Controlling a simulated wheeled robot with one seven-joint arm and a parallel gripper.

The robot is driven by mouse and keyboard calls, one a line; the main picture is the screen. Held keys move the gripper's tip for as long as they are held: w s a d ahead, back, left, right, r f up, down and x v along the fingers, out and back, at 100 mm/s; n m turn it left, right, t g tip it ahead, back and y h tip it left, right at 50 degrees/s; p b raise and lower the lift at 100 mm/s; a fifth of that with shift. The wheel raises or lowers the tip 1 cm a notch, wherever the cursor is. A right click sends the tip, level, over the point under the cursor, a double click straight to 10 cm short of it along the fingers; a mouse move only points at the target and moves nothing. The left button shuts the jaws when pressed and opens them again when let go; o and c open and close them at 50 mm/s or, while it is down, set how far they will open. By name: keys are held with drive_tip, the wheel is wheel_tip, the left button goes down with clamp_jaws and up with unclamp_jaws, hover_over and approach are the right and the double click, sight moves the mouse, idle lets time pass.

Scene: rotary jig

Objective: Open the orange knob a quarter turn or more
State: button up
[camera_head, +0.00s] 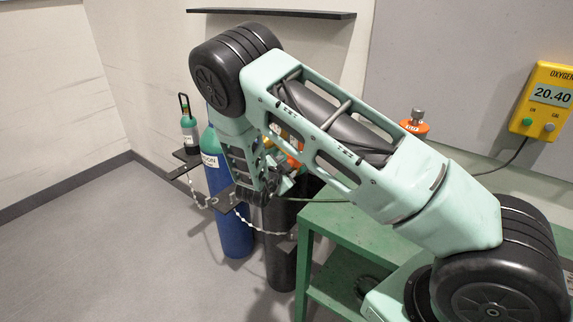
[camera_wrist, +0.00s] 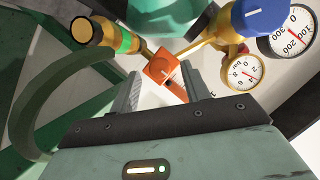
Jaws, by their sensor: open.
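In the wrist view the orange knob (camera_wrist: 160,68) sits on brass pipework between a black-and-green fitting and the gauges. My gripper (camera_wrist: 168,76) is open, its two fingers on either side of the knob, left and right. I cannot tell whether they touch it. In the head view my gripper (camera_head: 268,188) is by the tops of the gas cylinders, and my arm hides most of the fittings there. An orange patch (camera_head: 293,147) shows beside my arm; I cannot tell whether it is the knob.
Two round gauges (camera_wrist: 243,72) and a blue-topped brass valve (camera_wrist: 262,18) are close on the right. A dark green hose (camera_wrist: 40,95) curves at left. A blue cylinder (camera_head: 232,225) stands chained beside a green bench (camera_head: 345,228). A yellow oxygen meter (camera_head: 545,100) hangs on the wall.

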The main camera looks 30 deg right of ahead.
drive_tip(key=shift+w+d+f, duration=0.2)
drive_tip(key=shift+w+d, duration=0.05)
drive_tip(key=shift+d, duration=0.15)
drive_tip(key=c, duration=1)
